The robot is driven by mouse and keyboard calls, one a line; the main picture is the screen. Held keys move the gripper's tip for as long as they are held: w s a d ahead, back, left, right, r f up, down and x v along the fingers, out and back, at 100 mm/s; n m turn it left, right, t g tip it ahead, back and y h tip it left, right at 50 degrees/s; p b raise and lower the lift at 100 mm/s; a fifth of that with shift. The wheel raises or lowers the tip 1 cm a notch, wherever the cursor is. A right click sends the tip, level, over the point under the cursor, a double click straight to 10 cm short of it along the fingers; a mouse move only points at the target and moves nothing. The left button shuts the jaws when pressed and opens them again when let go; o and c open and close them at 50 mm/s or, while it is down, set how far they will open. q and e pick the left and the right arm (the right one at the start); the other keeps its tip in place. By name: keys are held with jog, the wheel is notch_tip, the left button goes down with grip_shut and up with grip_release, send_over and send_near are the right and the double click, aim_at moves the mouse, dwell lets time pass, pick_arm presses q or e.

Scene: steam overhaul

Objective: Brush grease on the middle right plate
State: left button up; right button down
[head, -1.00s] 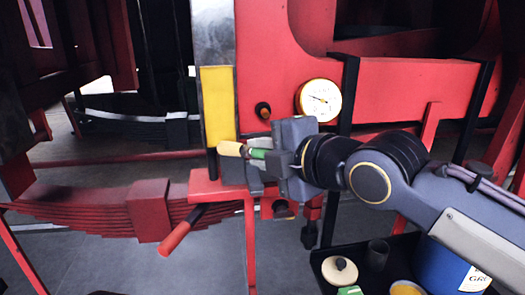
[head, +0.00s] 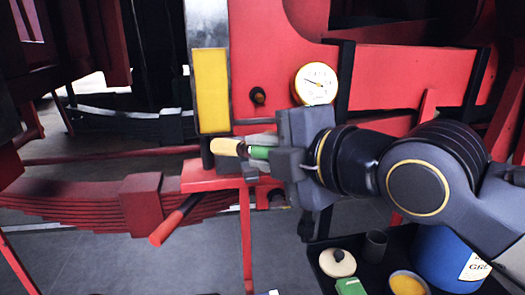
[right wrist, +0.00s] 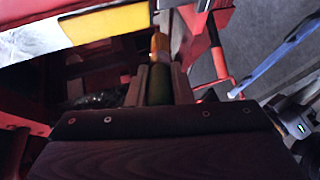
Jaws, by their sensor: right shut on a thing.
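A yellow rectangular plate (head: 212,90) stands upright on a grey metal upright of the red frame. It also shows in the right wrist view (right wrist: 105,22). My right gripper (head: 262,153) is shut on the green handle of a brush (head: 225,146), whose cream-yellow head points left. In the right wrist view the brush's green handle (right wrist: 158,86) is between the fingers. The grease may be the yellow stuff in a bowl (head: 407,284). My left gripper is not in view.
A dial gauge (head: 315,84) and a dark knob (head: 258,96) sit on the red frame beside the plate. A red-handled lever (head: 175,222) juts out below. A dark tray (head: 318,262) at lower right holds a blue bucket (head: 437,258), a dark cup (head: 375,246) and a lidded pot (head: 338,262).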

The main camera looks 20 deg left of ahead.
jog(key=shift+s+d+b, duration=0.4)
jog(key=shift+s+b, duration=0.1)
jog(key=shift+s, duration=0.15)
jog(key=shift+s+d+b, duration=0.35)
jog(key=shift+s+b, duration=0.15)
jog(key=shift+s, duration=0.1)
